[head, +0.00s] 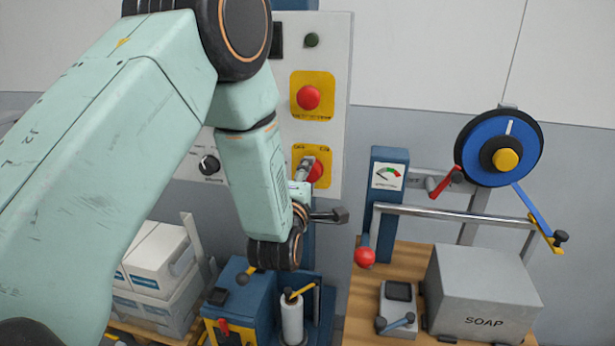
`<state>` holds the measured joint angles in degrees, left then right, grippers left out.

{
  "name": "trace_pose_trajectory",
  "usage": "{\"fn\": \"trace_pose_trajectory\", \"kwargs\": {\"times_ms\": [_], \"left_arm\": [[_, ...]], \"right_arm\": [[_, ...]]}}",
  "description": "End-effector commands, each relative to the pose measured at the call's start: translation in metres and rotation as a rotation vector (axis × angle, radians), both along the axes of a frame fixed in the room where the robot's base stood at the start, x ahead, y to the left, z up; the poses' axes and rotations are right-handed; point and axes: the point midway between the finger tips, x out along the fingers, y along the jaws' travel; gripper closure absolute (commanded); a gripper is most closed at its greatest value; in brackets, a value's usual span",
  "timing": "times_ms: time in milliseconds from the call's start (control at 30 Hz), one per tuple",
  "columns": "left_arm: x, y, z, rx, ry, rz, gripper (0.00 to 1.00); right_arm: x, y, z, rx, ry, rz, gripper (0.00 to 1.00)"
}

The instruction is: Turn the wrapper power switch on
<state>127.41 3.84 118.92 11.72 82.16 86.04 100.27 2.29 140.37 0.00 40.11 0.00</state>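A grey control panel (338,60) hangs on the wall at the upper middle. Low on it is a yellow plate (325,152) with small lettering and a red switch knob (317,173), which I take as the power switch. My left arm reaches across the picture, and its wrist lies in front of and below the panel. The tip of my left gripper (307,168) is at the red knob and covers its left part. I cannot tell whether it touches the knob or how its fingers stand. The knob's setting is hard to read. My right gripper is out of view.
Above the switch are a red mushroom button (308,97) and a dark green lamp (312,40). A black dial (209,165) is left of my wrist. White cartons (158,250) stand lower left.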

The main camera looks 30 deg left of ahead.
Motion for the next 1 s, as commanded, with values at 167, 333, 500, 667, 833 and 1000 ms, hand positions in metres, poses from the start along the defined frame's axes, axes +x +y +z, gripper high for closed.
{"fn": "trace_pose_trajectory", "kwargs": {"times_ms": [167,333,500,667,833,1000], "left_arm": [[0.001,-0.001,0.001,0.007,0.0,-0.004,0.88],[0.001,-0.001,0.001,0.05,0.01,-0.005,0.88],[0.001,-0.001,0.001,0.148,0.035,-0.005,0.88],[0.001,-0.001,0.001,0.282,0.069,-0.005,0.88],[0.001,-0.001,0.0,0.439,0.111,-0.005,0.88],[0.001,-0.001,0.0,0.595,0.152,-0.005,0.88]], "right_arm": [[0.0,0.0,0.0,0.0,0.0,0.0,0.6],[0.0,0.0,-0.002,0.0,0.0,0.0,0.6],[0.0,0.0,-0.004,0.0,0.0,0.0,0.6],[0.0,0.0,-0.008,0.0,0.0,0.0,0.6],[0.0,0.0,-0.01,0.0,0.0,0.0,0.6],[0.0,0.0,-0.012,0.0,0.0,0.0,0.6]]}}
